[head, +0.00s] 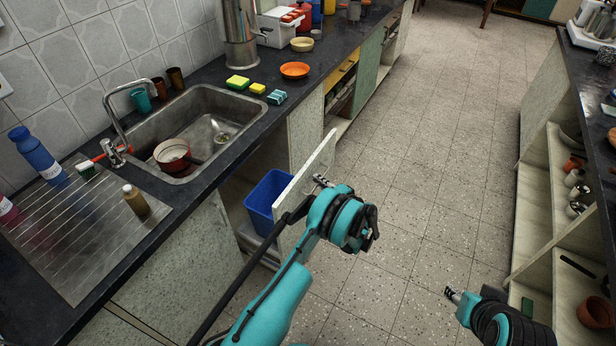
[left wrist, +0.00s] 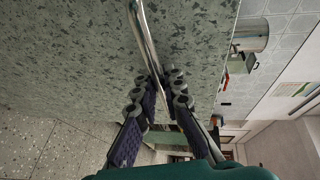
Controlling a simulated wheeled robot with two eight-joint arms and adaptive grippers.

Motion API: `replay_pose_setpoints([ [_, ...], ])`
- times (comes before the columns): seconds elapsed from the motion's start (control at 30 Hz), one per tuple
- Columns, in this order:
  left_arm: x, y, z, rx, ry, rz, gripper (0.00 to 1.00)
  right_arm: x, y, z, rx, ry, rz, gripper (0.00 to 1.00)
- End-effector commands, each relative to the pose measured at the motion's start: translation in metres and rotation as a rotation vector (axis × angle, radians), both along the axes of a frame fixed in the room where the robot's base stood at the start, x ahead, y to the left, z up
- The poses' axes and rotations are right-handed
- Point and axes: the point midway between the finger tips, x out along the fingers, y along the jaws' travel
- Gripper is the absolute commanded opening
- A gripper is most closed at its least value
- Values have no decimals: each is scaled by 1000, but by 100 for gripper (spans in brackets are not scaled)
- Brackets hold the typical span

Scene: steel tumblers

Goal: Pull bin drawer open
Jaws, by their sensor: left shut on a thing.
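The bin drawer stands out from the counter, its pale speckled front panel (head: 310,170) away from the cabinet. A blue bin (head: 265,205) shows behind the panel, inside the drawer. My left gripper (head: 322,181) is at the outer face of the panel. In the left wrist view, the left gripper (left wrist: 163,92) is shut on the metal bar handle (left wrist: 146,40), which runs between its fingers along the panel. My right gripper (head: 453,295) is over the floor at the lower right, away from the drawer; its finger opening is too small to judge.
The sink (head: 200,125) and counter lie above and left of the drawer, with a brown bottle (head: 136,200) near the edge. The tiled floor (head: 420,150) is clear in front of the drawer. Open shelves (head: 550,215) stand at right.

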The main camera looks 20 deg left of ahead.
Motion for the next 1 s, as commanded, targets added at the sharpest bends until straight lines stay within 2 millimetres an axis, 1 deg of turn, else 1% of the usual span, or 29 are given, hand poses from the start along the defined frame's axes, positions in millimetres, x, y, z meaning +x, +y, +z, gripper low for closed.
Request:
replay_pose_setpoints([
  [0.03, -1, -12, -1, -1, 1, -2, 0, 0, 0, 0, 0, 0, 0, 40],
  [0.2, -3, -41, -1, -2, 1, -2, 0, 0, 0, 0, 0, 0, 0, 40],
  [0.4, -5, -60, -1, -2, 0, 0, 0, 0, 0, 0, 0, 0, 0, 40],
  [0.6, -6, -66, -1, -2, 0, 2, 0, 0, 0, 0, 0, 0, 0, 40],
  [0.9, -6, -66, -1, -2, 0, 2, 0, 0, 0, 0, 0, 0, 0, 40],
  [0.93, -6, -66, -1, -2, 1, 2, 11, 0, 0, 0, 0, 0, 0, 40],
  [0.97, -6, -66, -1, -1, 1, 2, 19, 0, 0, 0, 0, 0, 0, 40],
  [1.0, -6, -66, -1, -1, 1, 2, 30, 0, 0, 0, 0, 0, 0, 40],
])
